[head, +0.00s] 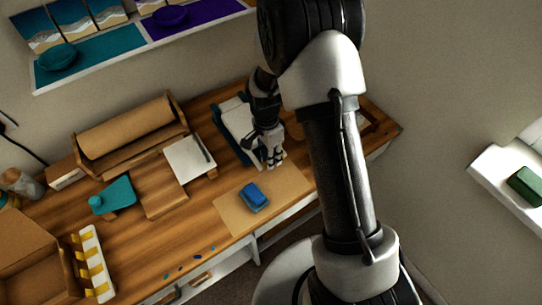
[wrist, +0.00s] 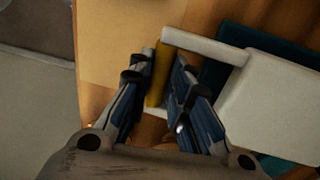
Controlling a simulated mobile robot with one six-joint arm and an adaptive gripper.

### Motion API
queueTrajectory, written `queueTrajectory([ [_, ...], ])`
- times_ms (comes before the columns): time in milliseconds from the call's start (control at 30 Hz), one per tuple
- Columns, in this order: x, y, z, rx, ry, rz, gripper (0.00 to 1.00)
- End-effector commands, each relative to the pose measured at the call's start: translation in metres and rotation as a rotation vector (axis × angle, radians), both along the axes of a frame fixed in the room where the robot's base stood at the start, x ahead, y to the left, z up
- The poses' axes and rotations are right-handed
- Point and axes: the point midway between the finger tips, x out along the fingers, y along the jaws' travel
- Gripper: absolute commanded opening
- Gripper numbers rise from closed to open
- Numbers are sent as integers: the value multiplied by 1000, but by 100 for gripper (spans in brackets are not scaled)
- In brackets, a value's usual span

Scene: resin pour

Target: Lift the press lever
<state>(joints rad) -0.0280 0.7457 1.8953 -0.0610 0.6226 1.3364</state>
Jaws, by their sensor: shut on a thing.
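The press (head: 233,122) is a white and dark teal block at the back of the wooden bench, partly hidden by my arm in the head view. In the wrist view its white body (wrist: 275,100) fills the right side, and a white bar (wrist: 205,46) runs from it toward my fingertips. A yellow grip (wrist: 161,75), which looks like the press lever's handle, lies between my two fingers. My gripper (head: 273,162) points down at the press's front right; it also shows in the wrist view (wrist: 165,58), shut on this yellow grip. The lever's far parts are hidden.
A blue block (head: 254,197) lies on a tan mat (head: 228,212) in front of the press. A white pad (head: 189,160) and a cardboard roll holder (head: 130,130) stand to the left. A shelf (head: 120,55) with teal and purple dishes hangs above.

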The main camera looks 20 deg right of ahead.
Motion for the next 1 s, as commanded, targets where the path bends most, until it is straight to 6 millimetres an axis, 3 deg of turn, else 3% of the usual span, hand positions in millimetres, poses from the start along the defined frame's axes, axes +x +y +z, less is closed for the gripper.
queueTrajectory([
  [200, 0, 0, 0, 0, 0, 0, 0],
  [700, 0, 0, 2, -1, 4, 0, 0],
  [867, 1, 0, 13, -11, 35, 1, 0],
  [1000, 2, 1, 33, -31, 96, 1, 0],
])
